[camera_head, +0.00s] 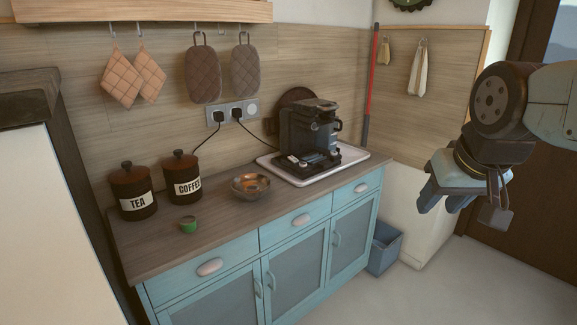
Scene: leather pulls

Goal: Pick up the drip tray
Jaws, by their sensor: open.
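A black coffee machine (302,128) stands on the counter towards its right end. A low dark part with lighter pieces on it, which looks like the drip tray (322,158), sits at the machine's foot. I cannot make out its exact edges. The machine stands on a white-rimmed tray (301,185). My gripper (440,203) hangs in the air to the right of the counter, well apart from the machine. It is open, with nothing seen between its fingers.
A bowl (250,184), a small green item (188,225), a tea canister (133,191) and a coffee canister (181,178) stand left of the machine. A blue bin (384,250) is on the floor by the cabinet. The floor at the right is clear.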

